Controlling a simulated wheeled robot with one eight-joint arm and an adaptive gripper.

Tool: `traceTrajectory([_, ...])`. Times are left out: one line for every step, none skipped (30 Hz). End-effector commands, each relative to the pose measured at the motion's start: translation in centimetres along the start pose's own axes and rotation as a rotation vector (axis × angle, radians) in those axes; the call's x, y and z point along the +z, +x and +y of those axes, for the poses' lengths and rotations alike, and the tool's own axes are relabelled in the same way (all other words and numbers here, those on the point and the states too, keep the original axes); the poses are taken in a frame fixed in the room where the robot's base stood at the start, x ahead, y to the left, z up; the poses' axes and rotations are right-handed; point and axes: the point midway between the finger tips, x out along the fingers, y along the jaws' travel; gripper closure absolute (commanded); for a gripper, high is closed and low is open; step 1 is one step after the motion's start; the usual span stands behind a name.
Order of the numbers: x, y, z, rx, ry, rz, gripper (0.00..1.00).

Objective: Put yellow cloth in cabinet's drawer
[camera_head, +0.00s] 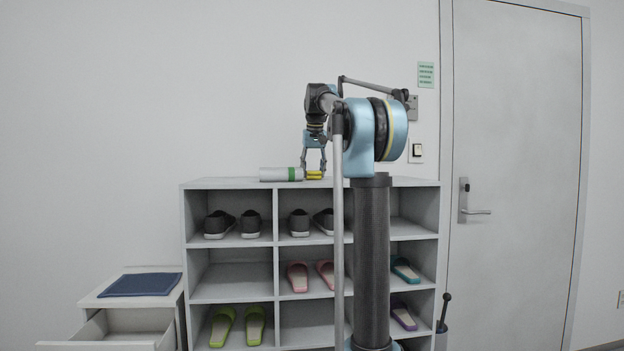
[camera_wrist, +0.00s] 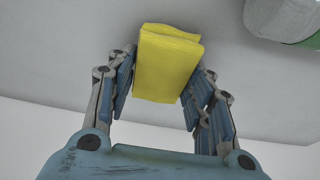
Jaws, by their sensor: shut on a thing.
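The yellow cloth (camera_wrist: 165,66) is a folded pad between the fingers of my gripper (camera_wrist: 160,88) in the wrist view. My gripper is shut on it. In the head view my gripper (camera_head: 314,170) points down at the top of the shoe shelf, and the cloth (camera_head: 315,175) shows as a small yellow strip at the fingertips. I cannot tell whether the cloth touches the shelf top. The small white cabinet (camera_head: 178,297) stands at the lower left, and its drawer (camera_head: 125,322) is pulled open and looks empty in the part I see.
A white and green cylinder (camera_head: 275,174) lies on the shoe shelf (camera_head: 225,184), left of my gripper. A folded blue cloth (camera_head: 140,284) lies on the cabinet top. Shoes and slippers fill several compartments. A closed door (camera_head: 515,150) is at the right.

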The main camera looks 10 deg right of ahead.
Motion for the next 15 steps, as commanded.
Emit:
traceTrajectory([0.0, 0.0, 0.0, 0.000, 0.000, 0.000, 0.76])
traceTrajectory([0.0, 0.0, 0.0, 0.000, 0.000, 0.000, 0.76])
traceTrajectory([0.0, -0.1, 0.0, 0.000, 0.000, 0.000, 0.76])
traceTrajectory([-0.1, -0.1, 0.0, 0.000, 0.000, 0.000, 0.76])
traceTrajectory([-0.1, -0.2, 0.0, 0.000, 0.000, 0.000, 0.76])
traceTrajectory([-0.2, -0.5, 0.0, 0.000, 0.000, 0.000, 0.76])
traceTrajectory([-0.2, -0.7, 0.0, 0.000, 0.000, 0.000, 0.76])
traceTrajectory([-0.3, -1.0, 0.0, 0.000, 0.000, 0.000, 0.76])
traceTrajectory([-0.5, -1.5, 0.0, 0.000, 0.000, 0.000, 0.76])
traceTrajectory([-0.6, -1.9, 0.0, 0.000, 0.000, 0.000, 0.76])
traceTrajectory([-0.8, -2.3, 0.0, 0.000, 0.000, 0.000, 0.76])
traceTrajectory([-0.9, -2.9, 0.0, 0.000, 0.000, 0.000, 0.76])
traceTrajectory([-1.1, -3.4, 0.0, 0.000, 0.000, 0.000, 0.76])
traceTrajectory([-1.3, -3.9, 0.0, 0.000, 0.000, 0.000, 0.76])
traceTrajectory([-1.5, -4.6, 0.0, 0.000, 0.000, 0.000, 0.76])
